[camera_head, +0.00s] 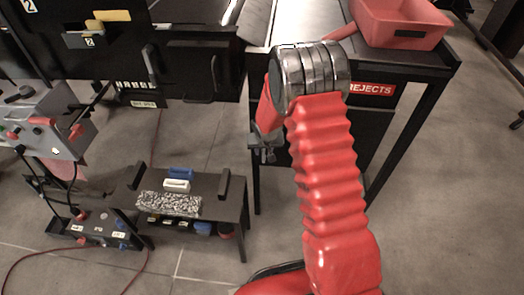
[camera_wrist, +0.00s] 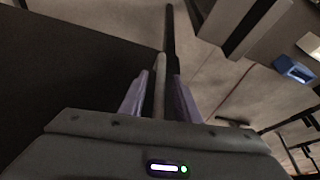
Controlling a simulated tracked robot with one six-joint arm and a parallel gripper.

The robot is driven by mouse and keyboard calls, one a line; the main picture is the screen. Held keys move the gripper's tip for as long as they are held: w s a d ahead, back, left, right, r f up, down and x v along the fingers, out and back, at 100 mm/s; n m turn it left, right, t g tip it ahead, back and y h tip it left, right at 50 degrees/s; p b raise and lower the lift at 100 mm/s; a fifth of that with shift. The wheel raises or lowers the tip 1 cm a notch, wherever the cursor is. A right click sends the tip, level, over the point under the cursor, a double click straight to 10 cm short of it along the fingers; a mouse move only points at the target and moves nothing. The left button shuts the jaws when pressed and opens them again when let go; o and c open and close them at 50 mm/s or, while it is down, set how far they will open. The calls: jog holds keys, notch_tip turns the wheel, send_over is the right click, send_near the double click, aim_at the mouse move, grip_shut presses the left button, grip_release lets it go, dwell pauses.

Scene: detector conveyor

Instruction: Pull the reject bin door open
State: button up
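The reject bin is the dark cabinet under the right-hand table, with a red REJECTS label (camera_head: 372,88). Its dark door (camera_head: 370,130) is mostly behind my red arm; I cannot tell whether it is ajar. In the wrist view a broad dark panel (camera_wrist: 75,70), apparently the door, fills the left side. A slim grey bar (camera_wrist: 159,85), apparently its handle, runs between my two fingers. My gripper (camera_wrist: 160,78) looks open, with a gap on each side of the bar. In the head view my gripper (camera_head: 263,154) shows only partly, at the cabinet's left edge.
A red tray (camera_head: 400,22) sits on the table above the bin. A black table leg (camera_head: 256,180) stands by my gripper. A low bench (camera_head: 225,192) with small blocks is at the lower left. A black cabinet (camera_head: 195,70) with a handle is left. Floor is clear at right.

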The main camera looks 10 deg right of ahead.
jog(key=shift+c, duration=0.2)
grip_shut()
dwell(0.5)
